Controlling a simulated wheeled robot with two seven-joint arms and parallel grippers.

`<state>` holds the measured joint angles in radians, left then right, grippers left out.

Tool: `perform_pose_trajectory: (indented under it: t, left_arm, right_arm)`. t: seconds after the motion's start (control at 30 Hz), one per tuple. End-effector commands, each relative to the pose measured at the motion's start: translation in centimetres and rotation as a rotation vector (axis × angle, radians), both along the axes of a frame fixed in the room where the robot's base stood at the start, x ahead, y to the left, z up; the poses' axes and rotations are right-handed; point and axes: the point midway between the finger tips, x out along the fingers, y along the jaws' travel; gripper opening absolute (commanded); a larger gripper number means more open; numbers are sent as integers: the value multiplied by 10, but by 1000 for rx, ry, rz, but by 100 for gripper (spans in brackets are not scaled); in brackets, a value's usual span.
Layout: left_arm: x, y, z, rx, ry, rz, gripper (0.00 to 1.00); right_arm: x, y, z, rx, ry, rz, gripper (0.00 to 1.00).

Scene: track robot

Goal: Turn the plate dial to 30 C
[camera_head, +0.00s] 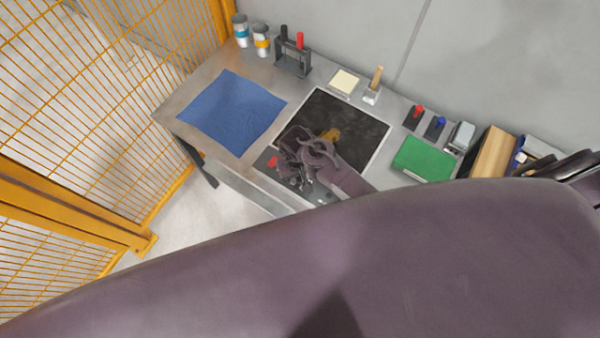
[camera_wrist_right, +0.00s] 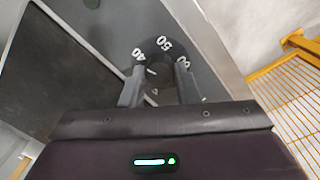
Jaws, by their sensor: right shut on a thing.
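The hot plate (camera_head: 358,152) is a black square in a pale frame set in the bench. In the right wrist view its dial (camera_wrist_right: 162,64) is a dark round knob on a grey panel, with white 40 at upper left and 50 at the top; the figure at right is partly covered. A short white mark shows beside 40. My right gripper (camera_wrist_right: 159,90) is shut on the dial, one finger on each side. In the head view my right gripper (camera_head: 304,178) is over the plate's near-left edge, and the dial is hidden there. My left gripper is not in view.
An amber thing (camera_head: 331,135) lies on the plate. A red knob (camera_head: 272,162) shows left of the gripper. A blue cloth (camera_head: 230,112) lies at left; cans, a rack and a brush stand behind. A green block (camera_head: 425,158) is at right. A yellow mesh fence (camera_head: 70,110) stands at left.

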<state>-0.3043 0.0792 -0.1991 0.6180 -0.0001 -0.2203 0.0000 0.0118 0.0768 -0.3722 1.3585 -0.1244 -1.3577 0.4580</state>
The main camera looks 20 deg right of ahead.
Motion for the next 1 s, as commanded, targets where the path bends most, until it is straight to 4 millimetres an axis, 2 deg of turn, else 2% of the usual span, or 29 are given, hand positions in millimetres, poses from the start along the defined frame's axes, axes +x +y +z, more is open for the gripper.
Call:
perform_pose_trajectory:
  t: [0.37, 1.0]
  left_arm:
    - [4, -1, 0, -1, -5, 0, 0]
    - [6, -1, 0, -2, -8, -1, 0]
  right_arm:
    - [0, -1, 0, -1, -2, 156, 5]
    - [0, -1, 1, -2, -2, 751, 5]
